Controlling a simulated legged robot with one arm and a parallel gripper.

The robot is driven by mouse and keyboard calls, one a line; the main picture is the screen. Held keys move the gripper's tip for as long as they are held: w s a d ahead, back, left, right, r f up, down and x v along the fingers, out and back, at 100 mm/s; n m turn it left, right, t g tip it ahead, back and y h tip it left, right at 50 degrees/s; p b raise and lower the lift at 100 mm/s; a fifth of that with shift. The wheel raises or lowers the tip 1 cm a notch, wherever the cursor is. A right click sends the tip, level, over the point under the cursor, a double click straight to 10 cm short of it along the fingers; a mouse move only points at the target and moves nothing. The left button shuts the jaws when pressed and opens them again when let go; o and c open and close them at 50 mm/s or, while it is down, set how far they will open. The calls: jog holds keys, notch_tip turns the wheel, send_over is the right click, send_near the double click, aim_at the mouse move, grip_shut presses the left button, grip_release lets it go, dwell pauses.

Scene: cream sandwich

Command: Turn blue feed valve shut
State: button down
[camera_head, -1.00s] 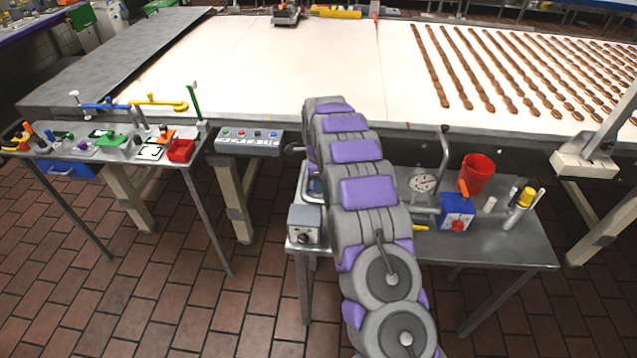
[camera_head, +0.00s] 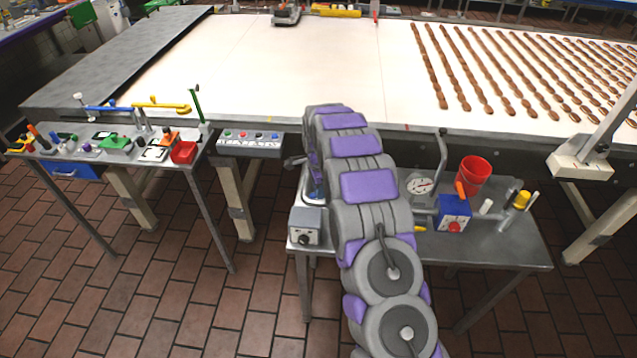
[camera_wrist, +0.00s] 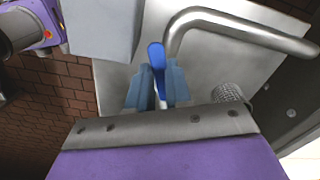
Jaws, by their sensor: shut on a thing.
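The blue feed valve handle (camera_wrist: 156,55) shows in the wrist view as a slim upright blue lever. My gripper (camera_wrist: 157,86) is shut on it, with a blue-grey finger on each side and the rounded blue end standing out beyond the fingertips. In the head view my purple and grey arm covers the gripper and most of the valve. I cannot tell the valve's angle to its pipe.
In the wrist view a bent metal pipe (camera_wrist: 240,22) runs close to the right of the handle, and a grey box (camera_wrist: 103,25) stands at left. In the head view the steel table (camera_head: 490,258) holds a red bucket (camera_head: 473,176), a blue box (camera_head: 453,212) and a gauge (camera_head: 419,184).

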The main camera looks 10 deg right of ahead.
jog(key=shift+s+d+r+n+p, duration=0.1)
jog(key=shift+s+d+n+p, duration=0.6)
jog(key=shift+n, duration=1.55)
jog(key=shift+s+d+n+p, duration=0.2)
jog(key=shift+n+p, duration=0.75)
jog(key=shift+n, duration=1.25)
jog(key=shift+s+d+r+n+p, duration=0.1)
jog(key=shift+s+d+n+p, duration=0.6)
jog(key=shift+n, duration=1.55)
jog(key=shift+w+a, duration=0.15)
jog(key=shift+a, duration=0.15)
jog(key=c, duration=1)
grip_release()
jog(key=shift+f, duration=0.15)
jog(key=shift+c, duration=0.2)
